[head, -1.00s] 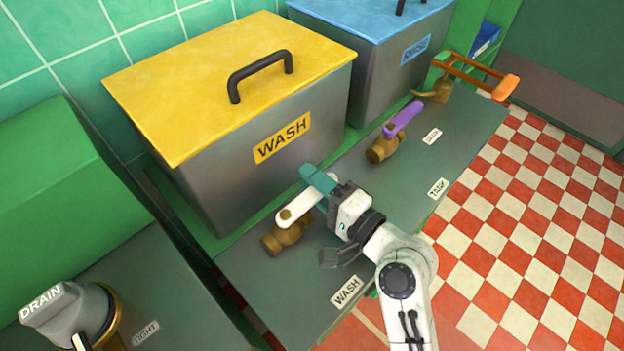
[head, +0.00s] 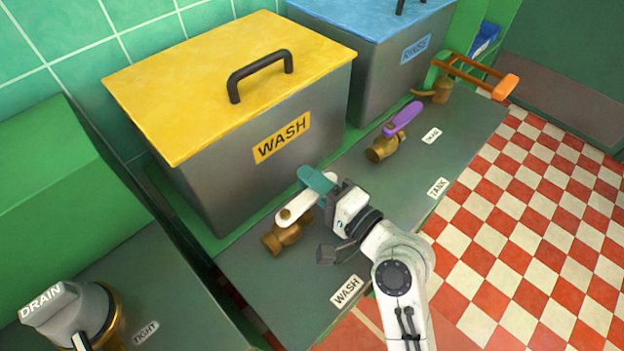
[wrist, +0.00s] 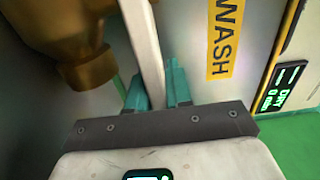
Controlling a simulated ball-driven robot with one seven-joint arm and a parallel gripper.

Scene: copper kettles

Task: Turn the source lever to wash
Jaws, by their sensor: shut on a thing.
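A white lever (head: 299,207) sits on a brass valve (head: 283,238) in front of the yellow-lidded tank. From its pivot it points up and right in the head view. My gripper (head: 316,180) has its teal fingers at the lever's far end. In the wrist view the white lever (wrist: 143,45) runs between the two teal fingers (wrist: 158,88), and the jaws are shut on it. The brass valve body (wrist: 72,40) fills the upper left there. A WASH label (head: 347,290) lies on the counter below this valve. The fingers partly hide the lever's tip.
The WASH tank (head: 205,85) stands close behind the lever, with a blue-lidded tank (head: 365,70) farther right. A purple-levered valve (head: 402,118) and an orange handle (head: 505,87) are right along the counter. A DRAIN knob (head: 58,300) is at lower left.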

